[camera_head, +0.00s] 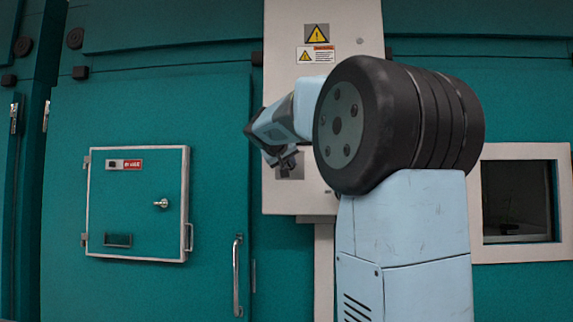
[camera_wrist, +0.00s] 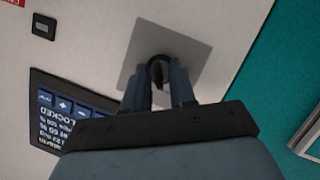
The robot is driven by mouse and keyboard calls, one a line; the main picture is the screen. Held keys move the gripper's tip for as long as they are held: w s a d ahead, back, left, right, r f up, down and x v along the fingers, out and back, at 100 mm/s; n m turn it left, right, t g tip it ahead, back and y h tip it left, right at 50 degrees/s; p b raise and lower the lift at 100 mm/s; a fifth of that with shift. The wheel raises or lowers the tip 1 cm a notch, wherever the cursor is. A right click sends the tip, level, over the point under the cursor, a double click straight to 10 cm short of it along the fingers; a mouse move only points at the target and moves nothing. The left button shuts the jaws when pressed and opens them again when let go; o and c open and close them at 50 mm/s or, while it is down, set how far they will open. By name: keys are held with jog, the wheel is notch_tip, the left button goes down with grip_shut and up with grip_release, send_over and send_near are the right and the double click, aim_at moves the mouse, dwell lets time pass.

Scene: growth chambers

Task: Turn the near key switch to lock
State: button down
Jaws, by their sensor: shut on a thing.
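The key switch (camera_wrist: 158,67) is a dark knob on a square grey plate (camera_wrist: 150,42), set in a pale control panel. In the wrist view my gripper (camera_wrist: 159,75) has its two fingers on either side of the knob, shut on it. The fingers hide part of the knob, so I cannot tell its exact turn. In the head view the grey plate (camera_head: 291,172) shows low on the white panel box (camera_head: 350,205), with my gripper (camera_head: 285,163) against it; my arm covers much of the box.
A keypad with a display reading "LOCKED" (camera_wrist: 60,115) lies beside the plate. Warning labels (camera_head: 317,33) are above on the box. A small hatch (camera_head: 135,235) with a latch and a door handle (camera_head: 237,275) are to the left. A window (camera_head: 516,202) is to the right.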

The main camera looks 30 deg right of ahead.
jog(key=shift+w+a, duration=0.1)
jog(key=shift+a, duration=0.15)
jog(key=c, duration=1.3)
grip_release()
jog(key=shift+o, duration=0.2)
jog(key=shift+d, duration=0.1)
jog(key=v, duration=1.4)
jog(key=shift+f, duration=0.1)
